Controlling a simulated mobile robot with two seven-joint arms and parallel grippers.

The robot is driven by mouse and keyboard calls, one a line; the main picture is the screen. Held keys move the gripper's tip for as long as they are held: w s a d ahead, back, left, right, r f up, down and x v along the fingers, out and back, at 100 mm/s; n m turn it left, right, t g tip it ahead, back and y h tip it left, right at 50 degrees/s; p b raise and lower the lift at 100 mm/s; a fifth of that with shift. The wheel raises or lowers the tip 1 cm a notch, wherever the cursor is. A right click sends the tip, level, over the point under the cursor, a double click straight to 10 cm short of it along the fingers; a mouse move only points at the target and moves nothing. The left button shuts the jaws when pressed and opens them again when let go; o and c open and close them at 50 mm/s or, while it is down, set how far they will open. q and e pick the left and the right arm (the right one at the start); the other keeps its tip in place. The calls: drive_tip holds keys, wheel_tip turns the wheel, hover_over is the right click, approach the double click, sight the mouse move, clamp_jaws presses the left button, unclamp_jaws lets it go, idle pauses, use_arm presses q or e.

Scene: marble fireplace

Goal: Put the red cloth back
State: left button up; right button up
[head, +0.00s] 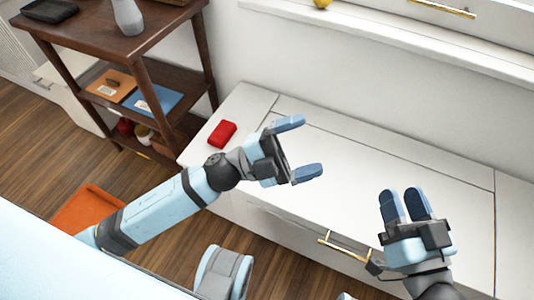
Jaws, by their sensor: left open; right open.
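The red cloth (222,134) is a small folded red block on the left end of the white cabinet top (345,160). My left gripper (299,148) is open and empty, to the right of the cloth and apart from it, with its fingers spread over the cabinet top. My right gripper (405,206) is open with nothing seen between its fingers, near the front of the cabinet top at the right.
A dark wooden shelf (174,75) stands at the left, with a grey vase (128,17) and a black tray (48,10) on top. An orange item (112,86) and a blue item (155,101) lie on its middle level. The cabinet has a gold handle (343,247). The top's middle is clear.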

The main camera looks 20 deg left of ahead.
use_arm(q)
drive_tip(key=s+a+n+t+y, duration=0.2)
drive_tip(key=n+y, duration=0.3)
drive_tip(key=n, duration=0.5)
drive_tip(key=s+a+n+t+y, duration=0.2)
drive_tip(key=n+t+y, duration=0.3)
drive_tip(key=n, duration=0.6)
drive_tip(key=shift+a+f+y, duration=0.15)
drive_tip(key=shift+a+y, duration=0.25)
drive_tip(key=shift+y, duration=0.2)
